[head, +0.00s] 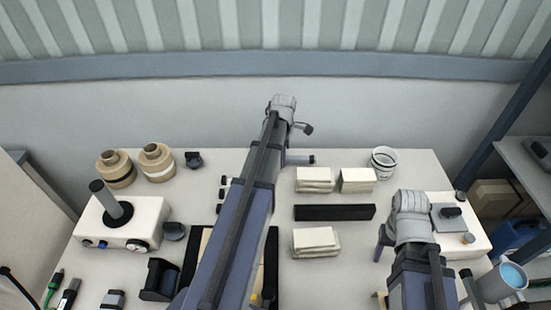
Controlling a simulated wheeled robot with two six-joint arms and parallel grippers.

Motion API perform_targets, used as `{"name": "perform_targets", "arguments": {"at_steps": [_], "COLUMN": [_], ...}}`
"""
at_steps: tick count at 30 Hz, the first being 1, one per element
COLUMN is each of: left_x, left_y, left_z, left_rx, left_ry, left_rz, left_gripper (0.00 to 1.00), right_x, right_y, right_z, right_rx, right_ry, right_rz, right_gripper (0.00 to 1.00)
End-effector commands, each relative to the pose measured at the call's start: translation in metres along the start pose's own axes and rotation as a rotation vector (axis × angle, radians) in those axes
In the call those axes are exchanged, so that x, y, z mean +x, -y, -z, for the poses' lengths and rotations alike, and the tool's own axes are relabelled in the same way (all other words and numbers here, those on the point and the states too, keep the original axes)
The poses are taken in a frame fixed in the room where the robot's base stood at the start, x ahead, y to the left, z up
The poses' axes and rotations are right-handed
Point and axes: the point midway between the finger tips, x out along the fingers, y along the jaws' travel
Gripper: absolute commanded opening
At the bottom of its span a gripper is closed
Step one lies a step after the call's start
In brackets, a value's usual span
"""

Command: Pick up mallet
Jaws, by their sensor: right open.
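I cannot pick out the mallet with certainty. A short blue-grey bar with a dark end (302,160) sticks out to the right from behind my left arm; I cannot tell whether it is part of the mallet. My left arm crosses the middle of the head view and covers much of the table, and I cannot make out its gripper. My right gripper (379,250) is partly hidden beside my right arm, at the right part of the table. It is open, and I see nothing between its fingers.
Stacks of cream blocks (314,240) and a long black bar (334,212) lie between my arms. A white pot (384,161) stands at the back right. A cup (503,280) is at lower right.

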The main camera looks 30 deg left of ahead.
Motion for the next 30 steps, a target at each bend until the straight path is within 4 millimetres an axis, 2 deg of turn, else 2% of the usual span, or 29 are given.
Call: {"name": "perform_targets", "arguments": {"at_steps": [8, 24, 30], "left_x": [-0.015, -0.09, -0.101], "left_y": [0.0, 0.0, 0.0], "left_z": [0.0, 0.0, 0.0], "left_rx": [0.0, 0.0, 0.0], "left_ry": [0.0, 0.0, 0.0], "left_rz": [0.0, 0.0, 0.0], "left_gripper": [0.0, 0.0, 0.0], "right_x": [-0.015, -0.089, -0.1], "right_y": [-0.001, -0.009, -0.01], "right_z": [-0.001, -0.005, -0.006], "right_rx": [0.0, -0.002, -0.002], "right_ry": [0.0, 0.0, 0.0], "right_rz": [0.0, 0.0, 0.0], "right_gripper": [0.55, 0.55, 0.55]}}
